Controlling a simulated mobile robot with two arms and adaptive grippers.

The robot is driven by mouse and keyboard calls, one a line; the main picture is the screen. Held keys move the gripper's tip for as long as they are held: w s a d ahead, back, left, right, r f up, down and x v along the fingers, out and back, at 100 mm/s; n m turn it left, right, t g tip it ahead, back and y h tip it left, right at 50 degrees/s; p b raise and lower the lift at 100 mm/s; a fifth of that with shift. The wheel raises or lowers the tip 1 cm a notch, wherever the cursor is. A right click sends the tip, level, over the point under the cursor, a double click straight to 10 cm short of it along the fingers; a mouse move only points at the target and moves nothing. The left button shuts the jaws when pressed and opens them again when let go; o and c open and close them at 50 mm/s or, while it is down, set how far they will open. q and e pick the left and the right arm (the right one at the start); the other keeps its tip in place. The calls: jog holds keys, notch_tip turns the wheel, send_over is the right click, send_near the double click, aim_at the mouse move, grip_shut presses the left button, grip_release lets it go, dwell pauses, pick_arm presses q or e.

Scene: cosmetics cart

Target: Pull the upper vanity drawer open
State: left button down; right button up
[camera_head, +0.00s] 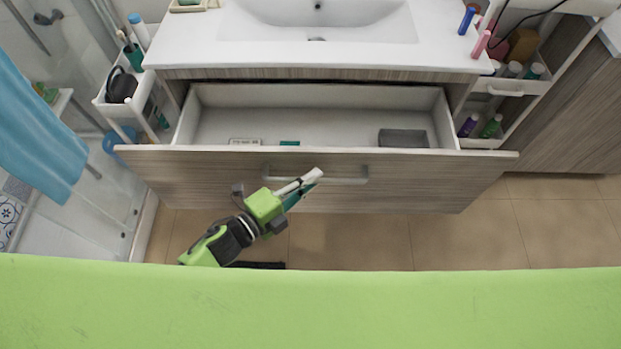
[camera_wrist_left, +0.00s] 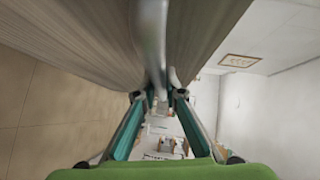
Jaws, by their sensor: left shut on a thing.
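The upper vanity drawer (camera_head: 420,168) is pulled out from under the sink, and its white inside shows in the head view. Its metal handle (camera_head: 345,181) runs across the middle of the wood-grain front. My left gripper (camera_head: 306,183) is at the left part of the handle, shut on it. In the left wrist view, the handle (camera_wrist_left: 152,40) runs down between the fingers (camera_wrist_left: 158,98) close to the wood-grain front (camera_wrist_left: 205,30). The fingers hide part of the handle. My right gripper is not in view.
The drawer holds a grey tray (camera_head: 403,138) and a few small flat items. A white sink (camera_head: 318,25) stands above. Side carts with bottles stand at left (camera_head: 110,105) and right (camera_head: 508,87). A blue towel (camera_head: 40,130) hangs at left.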

pick_arm(q)
jog(key=shift+w, duration=0.15)
jog(key=shift+a+r, duration=0.1)
jog(key=c, duration=2.1)
grip_release()
jog(key=shift+s, duration=0.5)
jog(key=v, duration=1.2)
jog(key=shift+s+d, duration=0.1)
jog(key=shift+d, duration=0.15)
